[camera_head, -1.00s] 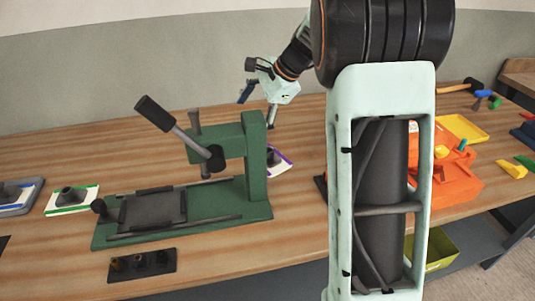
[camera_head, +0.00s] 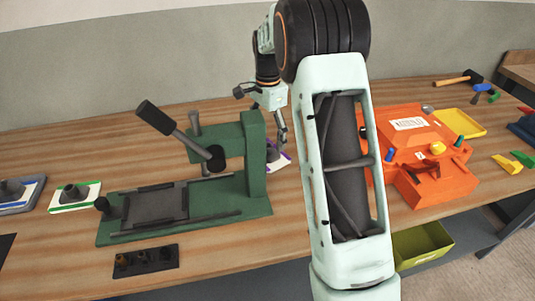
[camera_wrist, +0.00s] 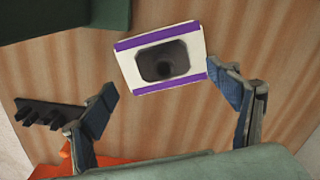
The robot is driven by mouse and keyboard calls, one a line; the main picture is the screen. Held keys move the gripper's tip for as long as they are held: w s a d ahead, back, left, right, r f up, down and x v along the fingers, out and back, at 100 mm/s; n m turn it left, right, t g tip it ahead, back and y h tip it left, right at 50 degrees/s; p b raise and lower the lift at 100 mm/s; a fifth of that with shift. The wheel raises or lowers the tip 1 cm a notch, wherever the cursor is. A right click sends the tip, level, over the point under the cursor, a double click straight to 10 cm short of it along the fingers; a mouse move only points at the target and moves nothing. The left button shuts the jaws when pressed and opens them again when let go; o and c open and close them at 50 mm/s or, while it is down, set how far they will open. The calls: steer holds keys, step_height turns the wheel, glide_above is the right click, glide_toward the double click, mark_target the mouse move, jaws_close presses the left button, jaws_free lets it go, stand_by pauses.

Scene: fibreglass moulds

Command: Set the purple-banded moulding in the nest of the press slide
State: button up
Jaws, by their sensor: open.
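The purple-banded moulding (camera_wrist: 125,60) is a white plate with a purple stripe along two sides and a dark raised middle. In the wrist view it lies on the table ahead of my open, empty gripper (camera_wrist: 172,102), roughly between the lines of the two fingers. In the head view the moulding (camera_head: 283,162) is partly hidden behind the green press (camera_head: 255,160), and my gripper (camera_head: 279,135) is above it. The press slide (camera_head: 155,206) is a dark plate on the press's green base, left of the column; I see no moulding on it.
A green-banded moulding (camera_head: 75,196) and a blue-banded one (camera_head: 18,190) lie left of the press. A dark block with several pegs (camera_head: 146,262) lies in front. An orange machine (camera_head: 425,160) and a yellow tray (camera_head: 460,122) stand right. The press lever (camera_head: 165,125) sticks up left.

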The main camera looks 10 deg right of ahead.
mark_target(268, 147)
steer(key=shift+w+f, duration=0.2)
steer(key=shift+f, duration=2.5)
steer(key=shift+r, duration=0.1)
steer(key=c, duration=1.7)
